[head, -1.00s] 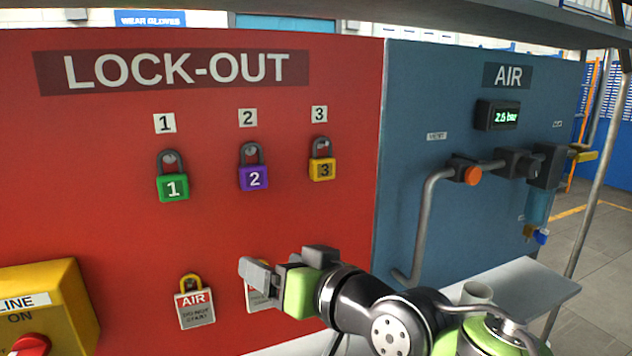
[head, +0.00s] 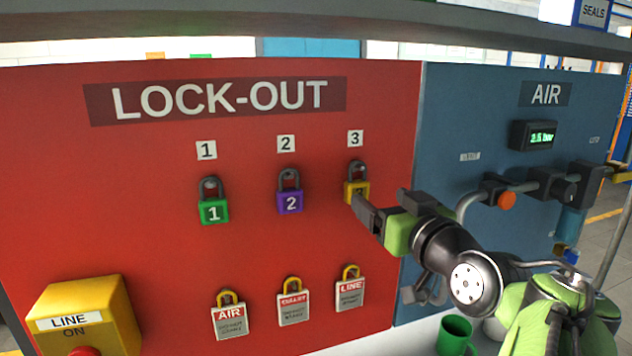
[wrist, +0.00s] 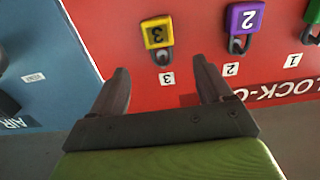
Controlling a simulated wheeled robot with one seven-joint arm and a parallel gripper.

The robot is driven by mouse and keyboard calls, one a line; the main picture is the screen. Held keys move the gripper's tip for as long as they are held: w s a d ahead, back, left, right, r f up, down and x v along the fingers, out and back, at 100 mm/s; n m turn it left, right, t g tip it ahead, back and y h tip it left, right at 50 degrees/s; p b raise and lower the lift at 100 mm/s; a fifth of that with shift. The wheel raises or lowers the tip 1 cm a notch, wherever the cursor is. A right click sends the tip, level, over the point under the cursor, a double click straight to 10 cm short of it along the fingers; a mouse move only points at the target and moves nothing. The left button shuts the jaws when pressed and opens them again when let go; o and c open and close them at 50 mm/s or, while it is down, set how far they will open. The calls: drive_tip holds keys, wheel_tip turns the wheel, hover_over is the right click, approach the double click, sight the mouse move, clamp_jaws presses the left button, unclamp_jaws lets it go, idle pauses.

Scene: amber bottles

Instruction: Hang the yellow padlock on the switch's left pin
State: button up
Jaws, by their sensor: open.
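The yellow padlock (head: 351,187), marked 3, hangs by its dark shackle from the red board under label 3. In the wrist view the yellow padlock (wrist: 157,32) shows upside down, beyond the fingertips. My gripper (head: 380,200) is open and empty, just right of the padlock in the head view, with one finger overlapping its lower part. In the wrist view my gripper (wrist: 160,72) has its fingers spread wide, with the padlock between their lines but apart from them. The switch is the yellow LINE box (head: 85,305) at lower left; its red knob is cut off and its pins are not visible.
A green padlock (head: 213,211) and a purple padlock (head: 289,203) hang left of the yellow one. Tags AIR (head: 230,320), a middle one (head: 294,305) and LINE (head: 350,294) hang below. The blue air panel (head: 470,120) with pipes and a green mug (head: 455,335) are at right.

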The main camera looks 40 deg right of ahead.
sight(360, 183)
drive_tip(key=p+x, duration=0.1)
drive_tip(key=x, duration=0.6)
drive_tip(key=shift+w+d+p, duration=0.15)
drive_tip(key=shift+w+p, duration=0.15)
drive_tip(key=shift+p, duration=0.1)
drive_tip(key=shift+s, duration=0.1)
drive_tip(key=c, duration=1.2)
drive_tip(key=shift+r, duration=0.55)
drive_tip(key=shift+s+a+f, duration=0.15)
drive_tip(key=shift+s+a, duration=0.05)
drive_tip(key=shift+s, duration=0.3)
drive_tip(key=shift+b+v, duration=1.7)
drive_tip(key=shift+v, duration=1.3)
